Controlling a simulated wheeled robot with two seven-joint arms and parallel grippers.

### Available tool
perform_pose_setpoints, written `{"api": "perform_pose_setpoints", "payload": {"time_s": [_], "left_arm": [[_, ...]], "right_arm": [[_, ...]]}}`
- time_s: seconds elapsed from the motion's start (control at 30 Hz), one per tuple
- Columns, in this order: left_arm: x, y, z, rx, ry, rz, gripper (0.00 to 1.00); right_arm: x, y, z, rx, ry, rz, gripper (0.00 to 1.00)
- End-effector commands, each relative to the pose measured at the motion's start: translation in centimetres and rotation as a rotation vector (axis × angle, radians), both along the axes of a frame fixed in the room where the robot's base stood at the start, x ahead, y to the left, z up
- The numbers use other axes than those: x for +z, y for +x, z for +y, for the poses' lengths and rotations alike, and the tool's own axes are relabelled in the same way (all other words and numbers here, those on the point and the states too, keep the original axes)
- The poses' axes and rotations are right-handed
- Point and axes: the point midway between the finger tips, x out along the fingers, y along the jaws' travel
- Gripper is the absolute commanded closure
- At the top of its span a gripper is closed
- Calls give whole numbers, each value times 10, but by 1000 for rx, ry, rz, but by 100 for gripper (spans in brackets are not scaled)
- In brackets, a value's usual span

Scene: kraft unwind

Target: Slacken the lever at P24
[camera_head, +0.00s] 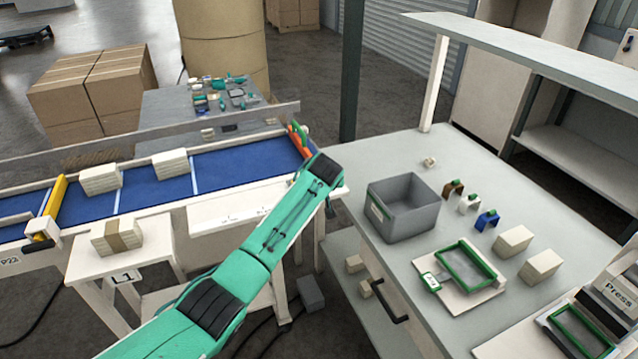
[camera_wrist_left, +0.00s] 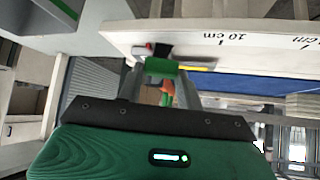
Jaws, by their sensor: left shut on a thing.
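My left arm reaches from the bottom up to the right end of the blue conveyor in the head view. Its gripper is largely hidden there behind the arm's end. In the left wrist view my left gripper (camera_wrist_left: 162,84) is shut on a small green piece that looks like the lever (camera_wrist_left: 162,67). This piece sits at a pale bracket with black and yellow parts on a white rail (camera_wrist_left: 240,40). An orange-red bit shows behind the fingers. In the head view orange, red and green parts (camera_head: 298,138) show at the conveyor's end. No P24 label is readable. My right gripper is out of view.
The blue conveyor (camera_head: 232,160) carries pale boxes and has a yellow bar and a P22 label at its left. A grey bench (camera_head: 360,150) with a grey bin (camera_head: 404,208), clips and green-framed trays stands at right. A dark post rises behind the conveyor's end.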

Motion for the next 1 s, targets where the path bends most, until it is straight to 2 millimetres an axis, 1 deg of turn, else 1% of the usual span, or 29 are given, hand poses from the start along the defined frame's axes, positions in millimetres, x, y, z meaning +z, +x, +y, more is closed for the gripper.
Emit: {"api": "perform_pose_setpoints", "payload": {"time_s": [0.23,0.27,0.3,0.33,0.37,0.77,0.87,1.0], "left_arm": [[-2,-1,0,0,-2,4,100],[-2,-1,0,0,-2,4,58],[-2,-1,0,0,-2,4,50],[-1,-1,0,0,-2,4,44],[-1,-1,0,-1,-1,3,42],[2,-3,-1,-1,-1,1,42],[8,-9,-1,-2,-2,0,42],[20,-22,-1,-2,-2,-1,42]], "right_arm": [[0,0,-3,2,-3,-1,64],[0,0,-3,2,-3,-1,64],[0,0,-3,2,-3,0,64],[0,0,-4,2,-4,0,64],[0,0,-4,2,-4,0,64],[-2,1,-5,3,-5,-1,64],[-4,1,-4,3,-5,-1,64],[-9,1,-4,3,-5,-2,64]]}}
